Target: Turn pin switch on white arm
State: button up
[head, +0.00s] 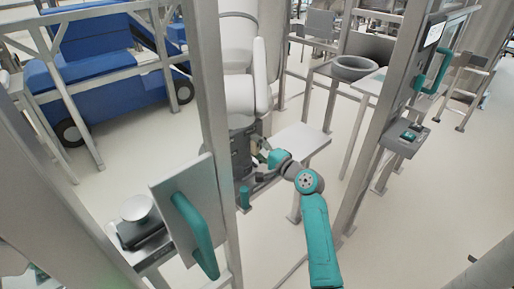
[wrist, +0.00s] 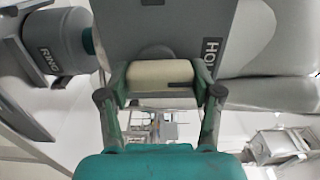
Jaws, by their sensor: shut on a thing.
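The large white arm (head: 240,95) stands upright in the middle of the head view, with a dark grey unit at its lower end. My gripper (head: 262,152) reaches that unit from the right; it is small there and partly hidden. In the wrist view my gripper (wrist: 160,82) has a finger on each side of a short cream cylinder (wrist: 160,70), which looks like the pin switch, and is shut on it. Behind it is a grey panel (wrist: 172,28) with partly cut-off lettering. How far the cylinder is turned cannot be told.
A grey post (head: 212,130) stands left of the white arm. A pale panel with a teal handle (head: 195,235) is at the front left. A flat shelf (head: 303,142) lies behind my arm. Another frame (head: 385,110) with a switch box (head: 407,137) stands at right.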

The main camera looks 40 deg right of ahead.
dwell(0.3)
jog(key=o, duration=1.1)
jog(key=shift+o, duration=0.2)
jog(key=s, duration=1.2)
jog(key=shift+d, duration=0.25)
